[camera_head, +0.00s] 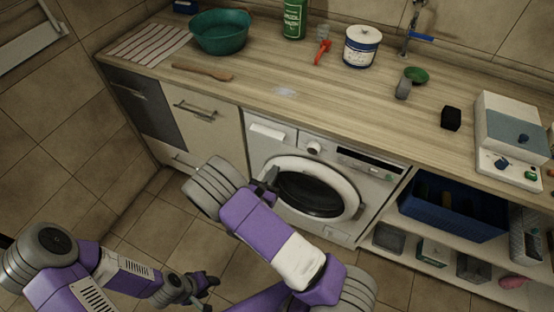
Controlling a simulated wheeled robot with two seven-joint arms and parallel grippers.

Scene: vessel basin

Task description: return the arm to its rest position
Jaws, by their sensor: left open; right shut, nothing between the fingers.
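My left arm comes in from the lower left, and its gripper (208,284) hangs low over the tiled floor, open and empty, apart from the counter. My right arm comes up from the bottom middle and bends in front of the washing machine (375,183). The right gripper (270,178) is partly hidden behind my arm. Its dark fingers show in front of the machine's round door, shut with nothing held. I cannot tell if they touch the door.
A blue crate (452,208) sits on the shelf at right. Floor (130,205) at left is clear.

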